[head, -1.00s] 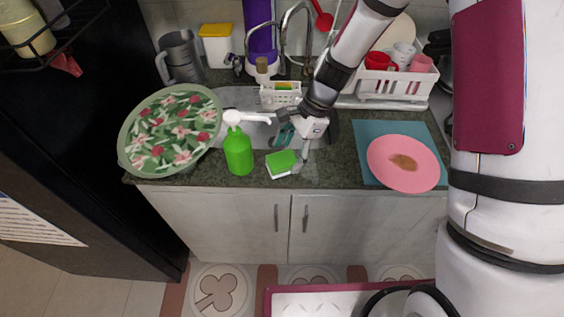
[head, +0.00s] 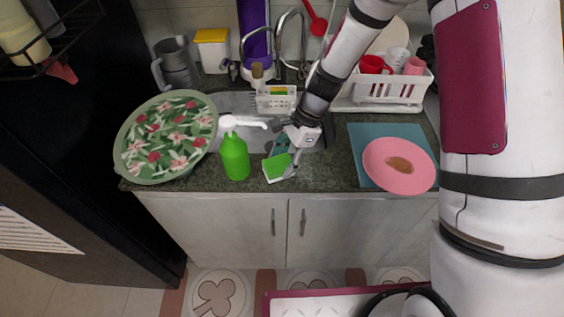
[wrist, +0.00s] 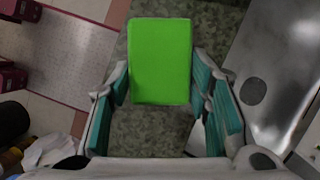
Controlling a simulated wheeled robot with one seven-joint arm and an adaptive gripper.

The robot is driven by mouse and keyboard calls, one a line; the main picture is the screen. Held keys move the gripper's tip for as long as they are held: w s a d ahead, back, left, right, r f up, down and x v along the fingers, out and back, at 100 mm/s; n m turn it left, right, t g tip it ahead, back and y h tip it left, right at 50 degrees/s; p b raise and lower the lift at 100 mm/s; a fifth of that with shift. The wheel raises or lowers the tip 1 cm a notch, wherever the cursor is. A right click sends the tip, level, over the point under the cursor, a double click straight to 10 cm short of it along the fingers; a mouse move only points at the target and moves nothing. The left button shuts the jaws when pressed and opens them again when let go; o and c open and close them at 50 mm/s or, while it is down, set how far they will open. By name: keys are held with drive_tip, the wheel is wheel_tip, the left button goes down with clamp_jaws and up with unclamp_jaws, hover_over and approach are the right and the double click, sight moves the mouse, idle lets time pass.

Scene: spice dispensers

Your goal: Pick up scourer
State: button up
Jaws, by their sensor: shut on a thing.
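The scourer (head: 276,166) is a green and white block at the counter's front edge, in front of the sink. In the wrist view the scourer (wrist: 160,62) shows its green face between the teal finger pads. My gripper (head: 287,160) reaches down to it in the head view, and the fingers are closed on its sides. The gripper (wrist: 165,95) also shows in the wrist view, with a finger on each side of the scourer. Whether the scourer touches the counter is hard to tell.
A green soap bottle (head: 235,158) with a white pump stands just left of the scourer. A floral round tray (head: 165,137) is farther left. A pink plate (head: 399,166) on a teal mat (head: 362,142) lies to the right. The sink (head: 240,103) and tap (head: 281,40) are behind.

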sight(279, 163)
drive_tip(key=shift+r, duration=0.45)
wheel_tip(279, 163, up, 3)
drive_tip(key=shift+f+b, duration=0.1)
drive_tip(key=shift+b, duration=0.25)
drive_tip(key=s+d+r, duration=0.1)
drive_tip(key=s+d, duration=0.3)
drive_tip(key=s, duration=1.1)
drive_tip(key=shift+s+r, duration=0.15)
drive_tip(key=shift+s, duration=0.1)
